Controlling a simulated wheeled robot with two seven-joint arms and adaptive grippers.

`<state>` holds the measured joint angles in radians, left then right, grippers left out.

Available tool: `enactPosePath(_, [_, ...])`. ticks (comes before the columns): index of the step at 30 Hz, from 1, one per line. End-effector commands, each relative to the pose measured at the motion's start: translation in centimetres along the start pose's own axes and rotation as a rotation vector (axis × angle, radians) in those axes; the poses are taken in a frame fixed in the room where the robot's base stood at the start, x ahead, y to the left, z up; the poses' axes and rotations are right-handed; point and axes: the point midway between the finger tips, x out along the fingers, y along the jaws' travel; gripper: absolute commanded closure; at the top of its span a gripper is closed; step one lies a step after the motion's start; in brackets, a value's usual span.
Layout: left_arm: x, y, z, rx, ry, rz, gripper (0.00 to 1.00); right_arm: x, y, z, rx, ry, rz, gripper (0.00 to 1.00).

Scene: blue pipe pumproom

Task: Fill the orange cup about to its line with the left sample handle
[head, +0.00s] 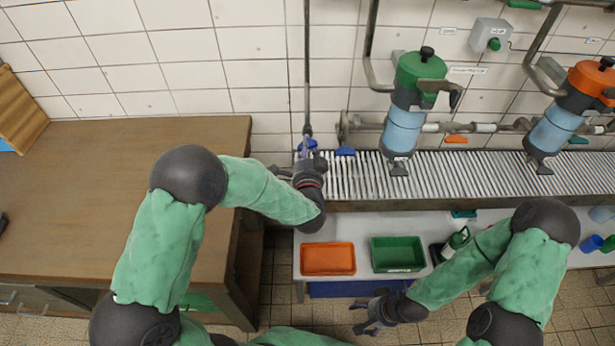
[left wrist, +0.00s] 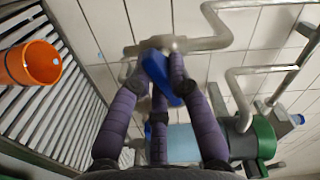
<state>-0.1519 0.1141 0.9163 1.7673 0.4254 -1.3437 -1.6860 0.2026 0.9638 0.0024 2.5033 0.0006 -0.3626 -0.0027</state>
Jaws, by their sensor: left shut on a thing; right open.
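The orange cup (left wrist: 30,64) shows at the left of the left wrist view, by the slatted rack, with its rim facing the camera. Its line and any liquid level cannot be made out. The cup is not visible in the head view. My left gripper (left wrist: 160,62) is shut on the blue left sample handle (left wrist: 158,68) at a pipe. In the head view my left gripper (head: 307,160) is at the left end of the rack, with a bit of the blue handle (head: 311,143) showing beside it. My right gripper (head: 372,316) is open and empty, low in front of the bench.
The slatted rack (head: 450,180) runs along the tiled wall. Above it stand a green-topped vessel (head: 403,128) and an orange-topped one (head: 553,130). An orange tray (head: 328,272) and a green tray (head: 398,268) lie on the bench below. A wooden table (head: 80,200) is at left.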

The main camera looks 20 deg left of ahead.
Motion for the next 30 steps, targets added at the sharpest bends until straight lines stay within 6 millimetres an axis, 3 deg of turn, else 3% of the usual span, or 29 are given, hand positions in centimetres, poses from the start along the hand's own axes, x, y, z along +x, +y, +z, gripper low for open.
enactPosePath(1, [0.5, -1.3, -0.4, -0.008, 0.005, -0.030, 1.00, -0.1, 0.0, 0.0, 0.000, 0.000, 0.000, 0.21])
enactPosePath(13, [0.5, -1.4, -0.4, 0.005, 0.005, -0.030, 1.00, -0.2, -0.1, 0.0, 0.000, 0.000, 0.000, 0.21])
enactPosePath(24, [0.5, -1.5, -0.5, 0.371, 0.001, -0.029, 1.00, -2.8, -1.0, 0.1, 0.000, 0.000, 0.000, 0.21])
enactPosePath(30, [0.5, -1.3, -0.5, 0.420, 0.001, -0.030, 1.00, -2.8, -1.0, 0.1, 0.000, 0.000, 0.000, 0.21])
